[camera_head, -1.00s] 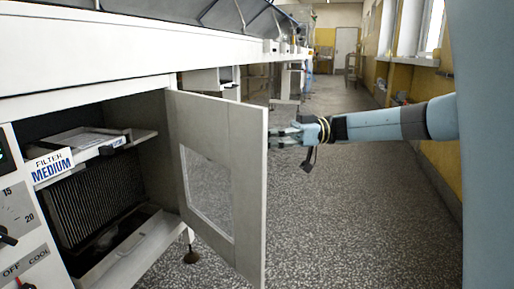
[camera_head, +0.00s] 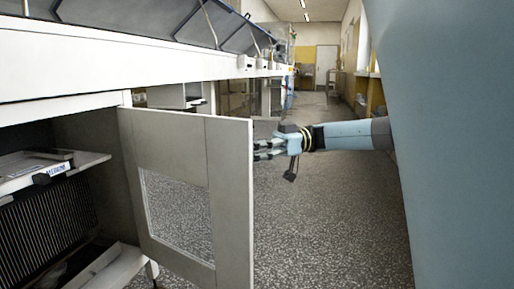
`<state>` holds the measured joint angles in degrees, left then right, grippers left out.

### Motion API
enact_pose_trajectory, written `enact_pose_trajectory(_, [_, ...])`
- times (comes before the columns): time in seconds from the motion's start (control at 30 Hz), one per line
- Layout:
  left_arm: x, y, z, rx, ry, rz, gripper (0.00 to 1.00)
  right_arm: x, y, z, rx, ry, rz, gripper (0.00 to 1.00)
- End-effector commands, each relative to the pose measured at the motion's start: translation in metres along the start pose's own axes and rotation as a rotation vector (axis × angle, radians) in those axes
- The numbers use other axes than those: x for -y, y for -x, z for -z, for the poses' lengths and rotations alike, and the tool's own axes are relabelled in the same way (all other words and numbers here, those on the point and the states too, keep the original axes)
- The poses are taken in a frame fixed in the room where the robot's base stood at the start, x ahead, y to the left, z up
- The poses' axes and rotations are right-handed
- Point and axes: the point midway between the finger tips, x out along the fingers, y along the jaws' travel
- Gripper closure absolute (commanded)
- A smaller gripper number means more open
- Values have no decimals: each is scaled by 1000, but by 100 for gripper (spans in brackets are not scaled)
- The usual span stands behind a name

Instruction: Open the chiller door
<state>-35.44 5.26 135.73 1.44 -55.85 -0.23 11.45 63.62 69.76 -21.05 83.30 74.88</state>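The chiller door (camera_head: 230,190) is a pale panel with a window, standing swung out from the white machine on its hinge side at the left. The chiller compartment (camera_head: 95,165) behind it is exposed, with a shelf and dark fins inside. My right gripper (camera_head: 258,149) reaches in from the right and points left at the door's free edge. Its fingers show partly beside the edge, and their tips may be behind the door. I cannot tell whether it touches the door or how far the fingers are apart. My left gripper is not in view.
A shelf (camera_head: 75,165) with a small labelled item juts from the compartment. A lower tray (camera_head: 110,275) sticks out near the floor. The long white machine (camera_head: 160,65) runs along the left. The speckled floor (camera_head: 330,220) is clear down the aisle.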

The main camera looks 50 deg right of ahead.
Motion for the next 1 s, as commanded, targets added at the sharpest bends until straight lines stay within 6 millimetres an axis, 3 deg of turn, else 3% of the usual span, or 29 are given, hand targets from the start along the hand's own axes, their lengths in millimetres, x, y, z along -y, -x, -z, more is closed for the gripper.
enact_pose_trajectory(0.17, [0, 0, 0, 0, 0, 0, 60, 0, 26, 0, 4, -2, -5, 66])
enact_pose_trajectory(0.5, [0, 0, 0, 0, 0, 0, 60, 2, 98, 0, 0, 2, -7, 66])
enact_pose_trajectory(0.7, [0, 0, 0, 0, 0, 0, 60, 4, 115, 0, 0, 0, -4, 66])
enact_pose_trajectory(1.0, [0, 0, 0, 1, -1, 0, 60, 4, 117, 0, 0, -1, -2, 66])
